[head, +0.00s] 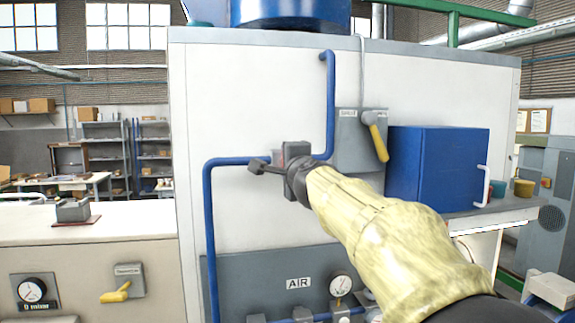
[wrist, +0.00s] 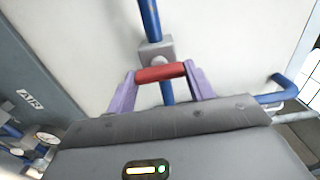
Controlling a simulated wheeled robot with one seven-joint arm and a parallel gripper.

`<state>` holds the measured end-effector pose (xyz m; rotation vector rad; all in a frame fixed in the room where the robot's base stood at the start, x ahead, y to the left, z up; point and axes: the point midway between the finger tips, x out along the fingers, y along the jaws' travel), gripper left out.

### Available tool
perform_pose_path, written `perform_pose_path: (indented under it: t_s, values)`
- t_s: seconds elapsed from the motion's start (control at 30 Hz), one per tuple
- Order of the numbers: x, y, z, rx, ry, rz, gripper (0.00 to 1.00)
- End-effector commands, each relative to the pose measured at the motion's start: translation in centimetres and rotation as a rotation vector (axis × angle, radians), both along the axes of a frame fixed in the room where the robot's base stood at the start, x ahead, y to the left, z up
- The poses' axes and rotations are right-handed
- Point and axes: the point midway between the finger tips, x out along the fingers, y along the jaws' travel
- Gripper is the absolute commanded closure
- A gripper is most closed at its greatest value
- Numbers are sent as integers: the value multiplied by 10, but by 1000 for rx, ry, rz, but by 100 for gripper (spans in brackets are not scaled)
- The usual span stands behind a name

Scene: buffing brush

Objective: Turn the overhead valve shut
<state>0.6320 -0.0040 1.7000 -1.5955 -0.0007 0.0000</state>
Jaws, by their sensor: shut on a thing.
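The valve has a grey body (wrist: 155,54) on a blue pipe (wrist: 149,18) in the wrist view. Its red handle (wrist: 161,73) lies across the pipe's line there. My gripper (wrist: 161,88) is shut on the red handle, with one purple finger at each end of it. In the head view my gripper (head: 283,168) is at the blue pipe (head: 238,161) on the white cabinet front. My gripper and wrist hide most of the valve there.
Right of my gripper are a grey box with a yellow lever (head: 378,142) and a protruding blue box (head: 440,168). Below are an AIR panel (head: 262,285) and a gauge (head: 341,286). A bench with a yellow-handled switch (head: 116,293) stands at left.

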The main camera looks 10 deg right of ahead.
Motion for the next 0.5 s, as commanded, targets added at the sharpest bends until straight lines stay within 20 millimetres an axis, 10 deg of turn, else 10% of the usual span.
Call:
perform_pose_path:
  t_s: [0.5]
  values:
    - [1,0,-2,42,4,0,70]
